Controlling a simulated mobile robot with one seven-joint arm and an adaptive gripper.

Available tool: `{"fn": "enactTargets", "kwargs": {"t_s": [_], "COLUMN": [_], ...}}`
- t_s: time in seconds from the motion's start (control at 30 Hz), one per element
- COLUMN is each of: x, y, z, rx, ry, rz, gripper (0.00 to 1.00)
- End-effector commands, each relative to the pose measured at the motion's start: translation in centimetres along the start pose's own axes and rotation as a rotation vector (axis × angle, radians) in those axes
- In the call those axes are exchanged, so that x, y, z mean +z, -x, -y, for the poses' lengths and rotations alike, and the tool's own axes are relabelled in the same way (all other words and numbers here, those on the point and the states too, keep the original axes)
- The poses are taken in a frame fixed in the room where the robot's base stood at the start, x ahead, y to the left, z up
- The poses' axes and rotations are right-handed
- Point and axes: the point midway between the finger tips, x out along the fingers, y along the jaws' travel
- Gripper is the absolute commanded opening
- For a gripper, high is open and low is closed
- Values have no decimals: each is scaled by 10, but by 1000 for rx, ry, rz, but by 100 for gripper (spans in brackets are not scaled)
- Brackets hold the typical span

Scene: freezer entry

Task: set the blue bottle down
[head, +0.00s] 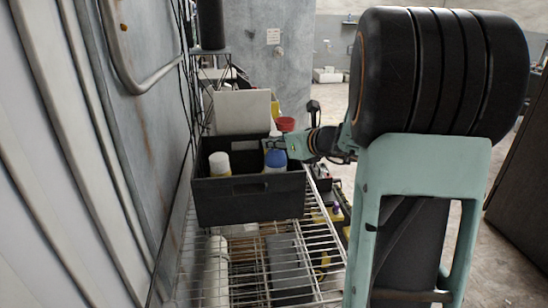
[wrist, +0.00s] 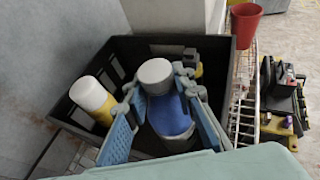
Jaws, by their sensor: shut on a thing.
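The blue bottle (wrist: 170,116) has a blue upper part and a white cap in the wrist view. It stands roughly upright between the two blue-padded fingers of my gripper (wrist: 156,84), which is shut on it. In the head view the blue bottle (head: 275,159) shows over the front wall of a black crate (head: 250,187), with my gripper (head: 283,146) reaching in from the right. The bottle is within the crate's outline. Its base is hidden, so I cannot tell whether it touches the crate floor.
A white-capped yellow bottle (wrist: 92,98) stands in the crate's left part. A small yellow and grey item (wrist: 191,64) is at its back. A red cup (wrist: 245,22) stands beyond the crate. The crate sits on a wire rack (head: 262,240), with a wall close on the left.

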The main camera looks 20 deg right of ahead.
Motion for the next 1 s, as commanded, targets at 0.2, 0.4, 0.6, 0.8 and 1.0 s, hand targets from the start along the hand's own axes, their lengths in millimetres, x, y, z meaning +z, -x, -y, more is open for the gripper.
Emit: {"fn": "enactTargets", "kwargs": {"t_s": [0.2, 0.4, 0.6, 0.8, 1.0], "x": [-27, -30, -32, -34, -34], "y": [-11, -13, -14, -14, -14], "z": [0, 0, 0, 0, 0], "rx": [0, -1, -1, -1, -1], "ry": [-2, 1, 1, 1, 0], "rz": [1, 3, 3, -1, -1], "gripper": [0, 0, 0, 41, 41]}}
